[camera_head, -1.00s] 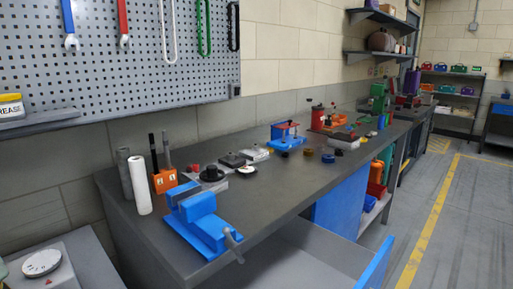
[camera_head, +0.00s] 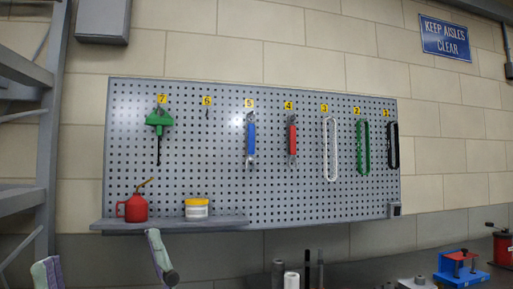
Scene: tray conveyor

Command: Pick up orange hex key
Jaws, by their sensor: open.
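I cannot make out an orange hex key in this view. The grey pegboard (camera_head: 225,120) hangs on the wall, with yellow number tags along its top. Under tag 6 only a small dark hook (camera_head: 207,114) shows. My gripper (camera_head: 102,248) is at the bottom left, below the pegboard's shelf, with its two fingers spread wide and nothing between them. The lower part of my gripper is cut off by the picture's edge.
A green tool (camera_head: 158,121), blue wrench (camera_head: 250,138) and red wrench (camera_head: 292,137) hang on the board. A red oil can (camera_head: 132,207) and a yellow-lidded tub (camera_head: 196,208) stand on the shelf (camera_head: 170,223). The workbench (camera_head: 350,276) shows at the bottom right.

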